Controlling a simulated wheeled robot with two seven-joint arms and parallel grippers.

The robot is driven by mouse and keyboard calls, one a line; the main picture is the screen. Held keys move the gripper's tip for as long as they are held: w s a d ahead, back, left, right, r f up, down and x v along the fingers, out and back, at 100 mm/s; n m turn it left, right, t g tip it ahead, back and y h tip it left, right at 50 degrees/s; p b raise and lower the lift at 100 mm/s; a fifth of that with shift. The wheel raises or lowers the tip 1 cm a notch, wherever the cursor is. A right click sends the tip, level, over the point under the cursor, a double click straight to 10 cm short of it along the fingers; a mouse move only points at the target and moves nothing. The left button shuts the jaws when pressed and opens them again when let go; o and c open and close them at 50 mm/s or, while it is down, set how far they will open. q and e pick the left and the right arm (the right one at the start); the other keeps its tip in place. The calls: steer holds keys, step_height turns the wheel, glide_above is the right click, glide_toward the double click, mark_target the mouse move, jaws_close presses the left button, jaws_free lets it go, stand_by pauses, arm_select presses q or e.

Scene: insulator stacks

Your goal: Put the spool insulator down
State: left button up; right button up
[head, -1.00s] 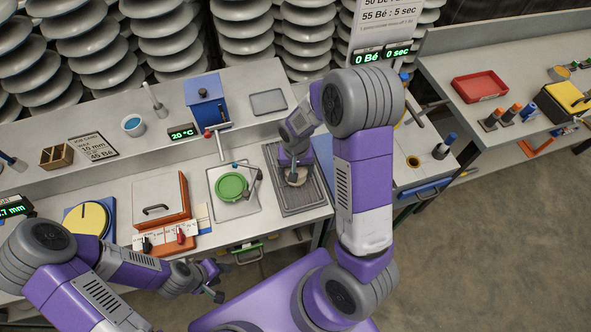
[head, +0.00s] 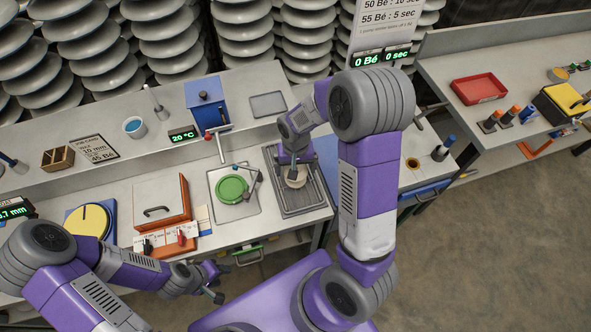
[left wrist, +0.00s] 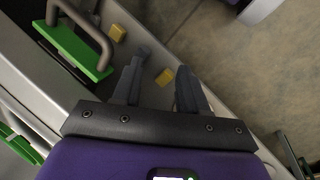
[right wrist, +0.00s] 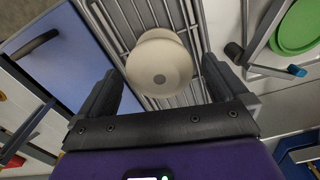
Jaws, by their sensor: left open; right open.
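The spool insulator (right wrist: 160,66) is cream-coloured and round with a small hole at its middle. It stands on the grey ribbed rack (right wrist: 140,22), and in the head view it (head: 296,177) shows just below my right gripper. My right gripper (right wrist: 158,85) is open, with a finger on either side of the spool and a gap to each. My left gripper (head: 215,285) is open and empty in front of the bench; the left wrist view shows its two spread fingers (left wrist: 158,85).
A metal tray with a green round piece (head: 231,188) lies left of the ribbed rack (head: 313,200). A blue box (head: 205,101) stands behind on the shelf. An orange-sided case (head: 162,200) is further left. A red tray (head: 479,88) is on the right bench.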

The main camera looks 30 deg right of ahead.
step_height(320, 180, up, 9)
steer(key=shift+r+p, duration=0.15)
steer(key=shift+p, duration=0.6)
